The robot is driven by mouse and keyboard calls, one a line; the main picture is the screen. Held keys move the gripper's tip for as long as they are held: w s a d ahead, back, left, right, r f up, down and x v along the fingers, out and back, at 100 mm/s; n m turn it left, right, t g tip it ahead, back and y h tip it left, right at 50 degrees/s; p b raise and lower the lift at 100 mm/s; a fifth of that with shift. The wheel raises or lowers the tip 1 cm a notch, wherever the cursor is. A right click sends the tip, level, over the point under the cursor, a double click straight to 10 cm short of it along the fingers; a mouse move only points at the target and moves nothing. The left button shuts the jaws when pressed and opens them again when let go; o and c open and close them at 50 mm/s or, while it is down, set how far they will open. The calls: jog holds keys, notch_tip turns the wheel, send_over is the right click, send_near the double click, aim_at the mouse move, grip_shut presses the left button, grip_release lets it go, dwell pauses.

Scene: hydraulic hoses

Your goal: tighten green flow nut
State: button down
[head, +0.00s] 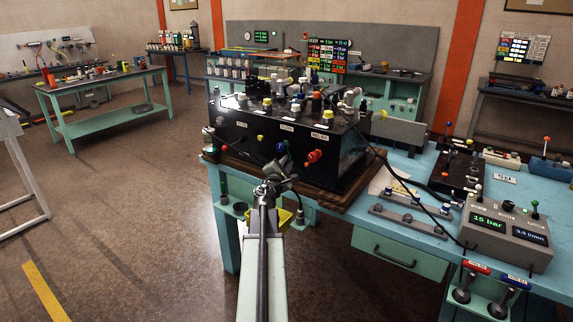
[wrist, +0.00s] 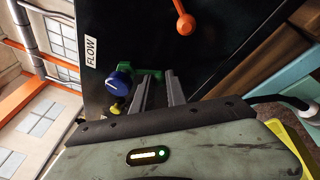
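The black hydraulic unit (head: 345,150) stands on the blue bench. In the wrist view its dark face carries a white FLOW label (wrist: 91,53). Near that label is a green fitting (wrist: 128,68), taken to be the flow nut, partly hidden by a blue knob (wrist: 119,82) and by my fingertips. My gripper (wrist: 160,76) has two grey fingers apart, with a gap between them. The tips are close to the green fitting's right end; I cannot tell whether they touch it. In the head view my gripper (head: 272,182) is in front of the unit's front face.
A red-orange handle (head: 313,156) sticks out of the unit's face right of my gripper, also in the wrist view (wrist: 185,24). A grey gauge box (head: 507,236) reads 15 bar. Open floor lies to the left.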

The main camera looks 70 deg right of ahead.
jog(key=shift+w+f, duration=0.1)
jog(key=w+m+b, duration=0.1)
jog(key=m+b, duration=0.1)
jog(key=m, duration=0.1)
jog(key=w+m+g+h+b, duration=0.1)
jog(key=m+b, duration=0.1)
jog(key=m, duration=0.1)
jog(key=w+d+m+h+b, duration=0.1)
jog(key=w+m+b, duration=0.1)
jog(key=shift+w+d+f+m+g, duration=0.1)
jog(key=shift+f+m+g, duration=0.2)
jog(key=shift+f+m, duration=0.1)
jog(key=shift+w+d+r+m+g+h, duration=0.15)
jog(key=shift+w+m, duration=0.1)
jog(key=shift+m, duration=0.4)
jog(key=shift+w+a+r+m+g+h, duration=0.1)
jog(key=shift+w+m+g+h, duration=0.1)
jog(key=shift+m, duration=0.5)
jog(key=shift+w+d+r+m+g+h, duration=0.15)
jog(key=shift+w+m, duration=0.1)
jog(key=shift+m, duration=0.4)
jog(key=c, duration=1.3)
grip_release()
jog(key=shift+c, duration=0.2)
